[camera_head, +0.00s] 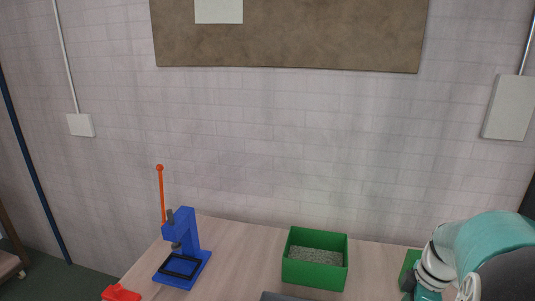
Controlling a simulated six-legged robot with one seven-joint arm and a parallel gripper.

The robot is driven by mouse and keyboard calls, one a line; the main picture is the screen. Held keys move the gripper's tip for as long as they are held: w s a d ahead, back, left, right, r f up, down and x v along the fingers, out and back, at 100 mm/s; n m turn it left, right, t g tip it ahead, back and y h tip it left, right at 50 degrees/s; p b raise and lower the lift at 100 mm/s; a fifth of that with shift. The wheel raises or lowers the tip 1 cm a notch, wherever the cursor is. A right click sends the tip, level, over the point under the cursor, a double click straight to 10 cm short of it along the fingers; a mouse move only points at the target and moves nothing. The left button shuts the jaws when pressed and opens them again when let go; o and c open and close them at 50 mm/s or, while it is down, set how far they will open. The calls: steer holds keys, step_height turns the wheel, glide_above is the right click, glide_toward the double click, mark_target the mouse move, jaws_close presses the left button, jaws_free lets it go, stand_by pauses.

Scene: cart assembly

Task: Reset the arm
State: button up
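Part of my arm, in teal, white and dark grey, fills the lower right corner of the head view. The frame's edge cuts it off. My gripper is not seen, so I cannot tell whether it holds anything. The arm covers the right end of the wooden table (235,265).
On the table stand a blue press (187,245) with an upright orange lever, and a green bin (315,277) with grey contents. A red object (120,293) lies at the front left edge. A green object (409,264) is partly hidden by my arm. A brick wall stands behind.

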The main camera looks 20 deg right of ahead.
steer(key=a+r+m+t, duration=0.2)
steer(key=a+r+m, duration=0.2)
steer(key=a, duration=1)
steer(key=a+r+m+t+h, duration=0.1)
steer(key=a+r+m, duration=0.4)
steer(key=a, duration=0.8)
step_height(320, 180, up, 2)
steer(key=shift+s+a+r+m+t+h, duration=0.15)
steer(key=shift+s+a+m+t+h, duration=0.2)
steer(key=shift+t, duration=0.45)
